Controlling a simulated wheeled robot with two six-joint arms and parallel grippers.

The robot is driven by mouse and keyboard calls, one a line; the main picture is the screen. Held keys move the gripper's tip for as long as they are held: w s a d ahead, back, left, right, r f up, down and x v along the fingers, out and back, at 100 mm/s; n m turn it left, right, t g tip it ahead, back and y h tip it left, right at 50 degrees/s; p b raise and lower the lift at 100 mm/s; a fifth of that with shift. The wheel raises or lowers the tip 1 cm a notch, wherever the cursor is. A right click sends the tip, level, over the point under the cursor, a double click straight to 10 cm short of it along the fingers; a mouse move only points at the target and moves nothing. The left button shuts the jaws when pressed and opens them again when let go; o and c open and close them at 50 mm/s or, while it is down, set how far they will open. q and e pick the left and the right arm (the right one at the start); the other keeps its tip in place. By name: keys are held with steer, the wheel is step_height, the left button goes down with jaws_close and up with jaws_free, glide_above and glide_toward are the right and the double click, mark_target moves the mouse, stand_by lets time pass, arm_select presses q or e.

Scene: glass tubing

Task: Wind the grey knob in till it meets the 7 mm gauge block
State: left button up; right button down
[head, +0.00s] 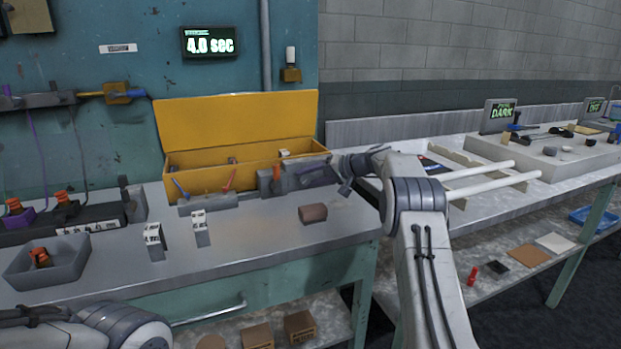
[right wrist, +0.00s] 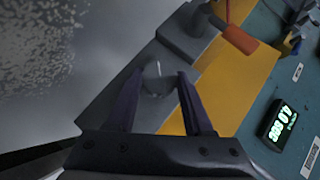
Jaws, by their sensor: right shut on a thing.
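The grey knob (right wrist: 157,80) shows in the right wrist view as a rounded grey end between my right fingers, on a grey fixture (right wrist: 185,45). My right gripper (right wrist: 156,82) is shut on it. In the head view my right gripper (head: 318,173) reaches in from the right to the grey fixture (head: 272,184) in front of the yellow box; the knob is hard to make out there. Two small white-faced blocks (head: 153,236) (head: 199,222) stand on the bench with dark marks too small to read. I cannot tell which block is the 7 mm gauge block. My left gripper is not in view.
An open yellow box (head: 240,130) stands behind the fixture. A brown block (head: 312,213) lies to the front right, and a grey bin (head: 47,262) stands at left. The wall display (head: 210,42) reads 4.0 sec. The bench front middle is clear.

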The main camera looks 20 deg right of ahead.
steer(key=shift+c, duration=1.5)
jaws_free()
steer(key=shift+s, duration=0.1)
steer(key=v, duration=1)
steer(key=shift+d+b, duration=0.15)
steer(key=shift+b, duration=0.15)
steer(key=shift+s, duration=0.15)
